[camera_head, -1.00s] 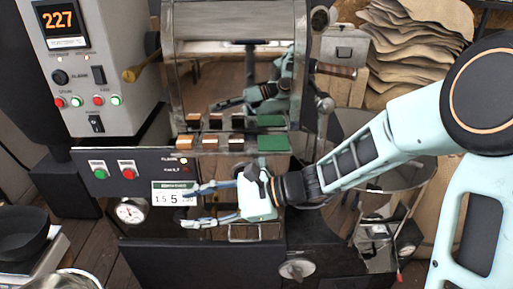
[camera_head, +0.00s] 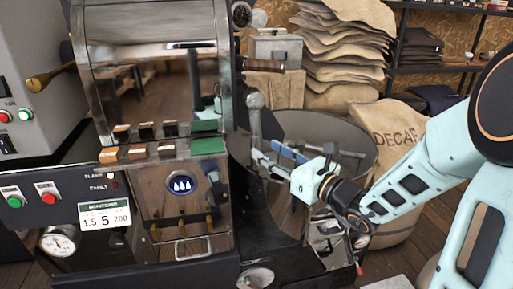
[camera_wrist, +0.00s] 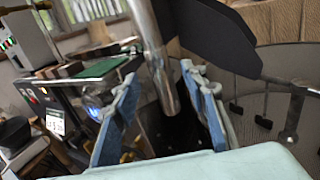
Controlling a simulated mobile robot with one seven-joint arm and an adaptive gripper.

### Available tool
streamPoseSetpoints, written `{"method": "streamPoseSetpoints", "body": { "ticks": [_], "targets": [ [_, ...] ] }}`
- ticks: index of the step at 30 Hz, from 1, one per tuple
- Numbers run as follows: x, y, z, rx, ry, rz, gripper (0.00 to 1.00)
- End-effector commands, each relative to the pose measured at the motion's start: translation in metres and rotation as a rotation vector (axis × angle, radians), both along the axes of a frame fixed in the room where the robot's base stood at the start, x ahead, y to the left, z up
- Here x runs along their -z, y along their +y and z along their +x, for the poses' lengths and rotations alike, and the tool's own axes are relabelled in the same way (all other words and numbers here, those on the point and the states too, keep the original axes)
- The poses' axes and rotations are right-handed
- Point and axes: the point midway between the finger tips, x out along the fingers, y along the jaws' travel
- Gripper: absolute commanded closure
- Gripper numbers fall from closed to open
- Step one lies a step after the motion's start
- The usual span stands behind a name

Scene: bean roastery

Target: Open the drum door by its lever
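The lever (camera_head: 255,112) is a metal rod with a rounded knob on top, at the right side of the roaster's polished steel front (camera_head: 160,75). In the wrist view the metal rod (camera_wrist: 152,50) runs down between my fingers, its lower end free. My gripper (camera_head: 266,150) is at the lever's lower part, reaching in from the right. The wrist view shows it open (camera_wrist: 161,74), one blue finger on each side of the rod, with gaps visible. I cannot tell which panel is the drum door; none looks visibly open.
The round cooling bin (camera_head: 345,130) lies under and behind my gripper. A dark flat plate (camera_wrist: 215,35) is close at the right of the rod in the wrist view. Sample blocks (camera_head: 137,152) sit on the roaster's ledge. A DECAF sack (camera_head: 398,150) stands behind right.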

Motion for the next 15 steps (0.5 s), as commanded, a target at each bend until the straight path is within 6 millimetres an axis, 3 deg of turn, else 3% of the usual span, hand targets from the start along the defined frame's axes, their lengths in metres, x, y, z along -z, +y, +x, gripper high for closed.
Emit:
{"method": "streamPoseSetpoints", "body": {
  "ticks": [6, 15],
  "targets": [
    [0.002, 0.027, 0.027, -0.003, -0.001, 0.000, 0.60],
    [0.000, 0.039, 0.041, -0.001, -0.001, -0.001, 0.60]
  ]
}}
